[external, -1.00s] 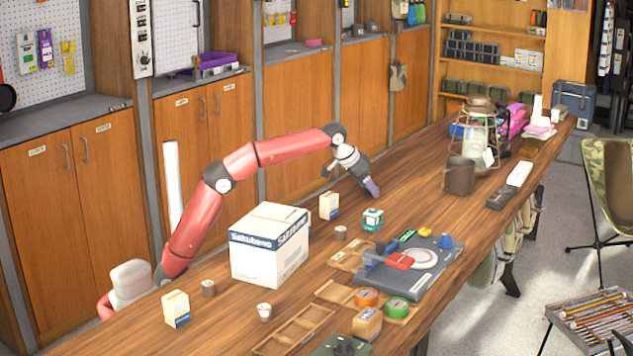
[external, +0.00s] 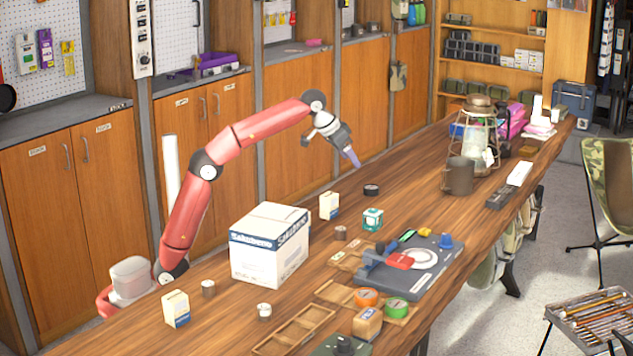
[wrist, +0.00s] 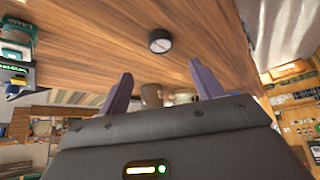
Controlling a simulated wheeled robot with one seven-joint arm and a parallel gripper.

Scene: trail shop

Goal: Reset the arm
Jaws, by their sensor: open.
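My red arm reaches over the wooden workbench (external: 415,165) from its left side. My gripper (external: 354,160) is raised above the bench and points down to the right. In the wrist view my gripper (wrist: 160,88) shows two purple fingers spread apart with nothing between them. A small dark round puck (external: 371,190) lies on the bench below the gripper, apart from it. It also shows in the wrist view (wrist: 160,41), beyond the fingertips.
A white box (external: 268,250), a small carton (external: 329,206) and a teal-and-white box (external: 373,219) stand on the bench. A grey fixture with a red part (external: 410,270) sits near the front edge. A dark mug (external: 458,178) and a lantern (external: 478,130) stand farther back.

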